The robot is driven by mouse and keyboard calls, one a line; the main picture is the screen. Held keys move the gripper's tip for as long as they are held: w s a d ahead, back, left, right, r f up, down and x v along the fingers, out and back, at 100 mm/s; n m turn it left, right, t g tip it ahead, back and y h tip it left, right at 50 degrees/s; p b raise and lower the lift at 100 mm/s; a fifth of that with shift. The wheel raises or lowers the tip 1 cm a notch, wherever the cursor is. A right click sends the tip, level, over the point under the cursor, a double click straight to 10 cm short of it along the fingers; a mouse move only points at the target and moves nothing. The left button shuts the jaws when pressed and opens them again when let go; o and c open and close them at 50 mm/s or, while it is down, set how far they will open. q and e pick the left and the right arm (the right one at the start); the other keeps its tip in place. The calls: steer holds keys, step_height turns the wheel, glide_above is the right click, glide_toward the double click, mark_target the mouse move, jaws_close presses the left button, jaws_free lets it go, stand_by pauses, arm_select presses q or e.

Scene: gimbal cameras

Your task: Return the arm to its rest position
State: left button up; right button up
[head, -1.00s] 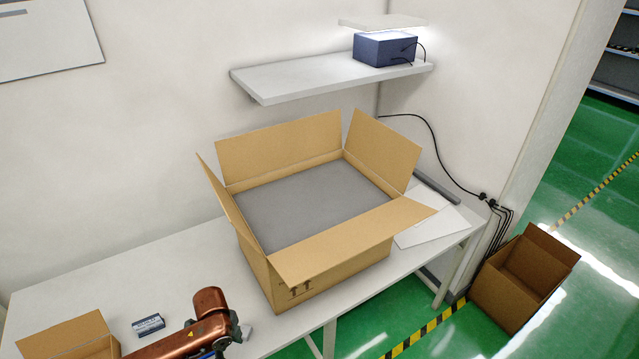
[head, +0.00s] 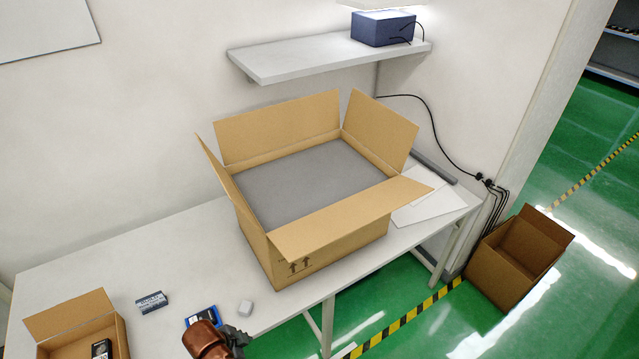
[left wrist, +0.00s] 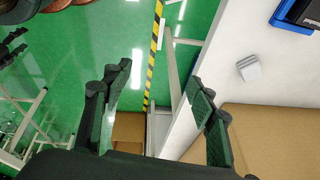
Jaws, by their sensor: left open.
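My left arm (head: 207,339) shows in the head view as a copper-coloured link at the bottom edge, with a dark part beside it. Its fingertips lie below the frame. In the left wrist view my left gripper (left wrist: 155,90) has its two dark fingers spread wide with nothing between them. It is beside the table edge, with the green floor beyond the fingers.
A large open carton (head: 330,247) with grey filling stands on the white table (head: 190,256). A smaller open box (head: 68,323), a small labelled pack (head: 152,302), a blue item (head: 200,316) and a small white block (head: 245,309) are at the front left. Another carton (head: 500,277) stands on the floor.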

arm_select(q)
steer(key=s+a+f+n+t+y, duration=0.1)
steer(key=s+a+n+y, duration=0.2)
steer(key=s+a+n, duration=1.1)
step_height(320, 180, down, 33)
steer(key=s+m+g+b, duration=0.1)
steer(key=m+b, duration=0.1)
steer(key=b, duration=0.4)
steer(key=s+f+b, duration=0.2)
steer(key=s+f, duration=0.8)
steer(key=f, duration=0.3)
steer(key=s+f+g+b, duration=0.1)
steer(key=s+f+b, duration=0.2)
steer(key=s+f, duration=0.7)
step_height(320, 180, down, 3)
steer(key=shift+d+f+g, duration=0.1)
steer(key=shift+d+g, duration=0.2)
arm_select(e)
step_height(320, 180, down, 11)
steer(key=shift+s+f, duration=0.2)
